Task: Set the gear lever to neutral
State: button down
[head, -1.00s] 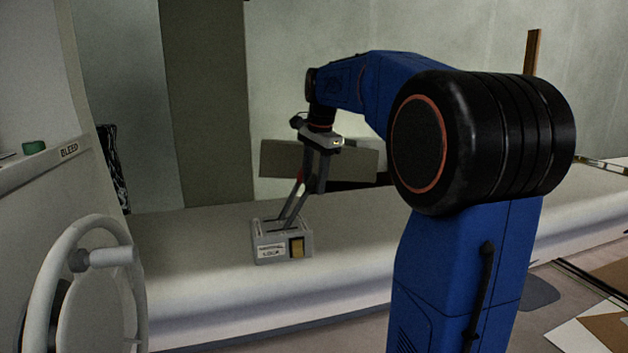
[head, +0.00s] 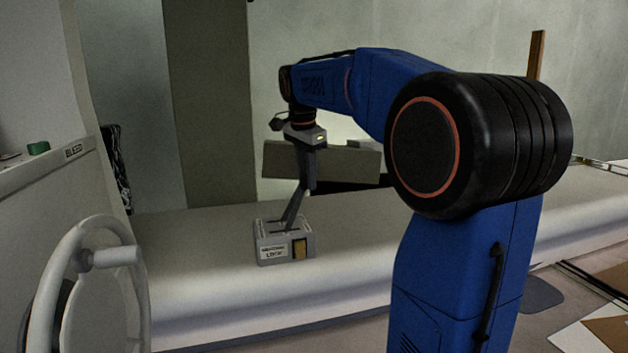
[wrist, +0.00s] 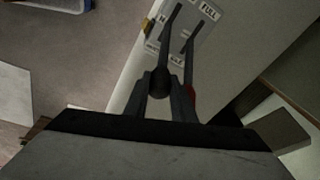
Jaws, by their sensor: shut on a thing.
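The grey lever box (head: 286,250) stands on the pale bench in the head view, with two levers rising from its slots. In the wrist view, the lever with the black knob (wrist: 160,82) is between the fingers of my gripper (wrist: 164,97), which is shut on it. I take this to be the gear lever. A second lever (wrist: 188,48) stands close on the right, its red knob (wrist: 191,92) partly hidden by a finger. In the head view my gripper (head: 304,186) is above the box, and the gripped lever leans slightly right. Its exact slot position is hard to tell.
The box top has labels, with FULL (wrist: 209,11) readable. A white handwheel (head: 88,258) stands at the left front. A grey-brown panel (head: 345,162) is behind my gripper. The bench is clear on both sides of the box.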

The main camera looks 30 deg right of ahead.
jog(key=w+a+r+h, duration=0.1)
jog(key=w+a+h, duration=0.1)
jog(key=a, duration=0.4)
jog(key=shift+a+g+h, duration=0.4)
jog(key=shift+r, duration=0.1)
jog(key=c, duration=1.5)
grip_release()
jog(key=shift+r, duration=0.15)
jog(key=v, duration=1.7)
jog(key=shift+s+a, duration=0.1)
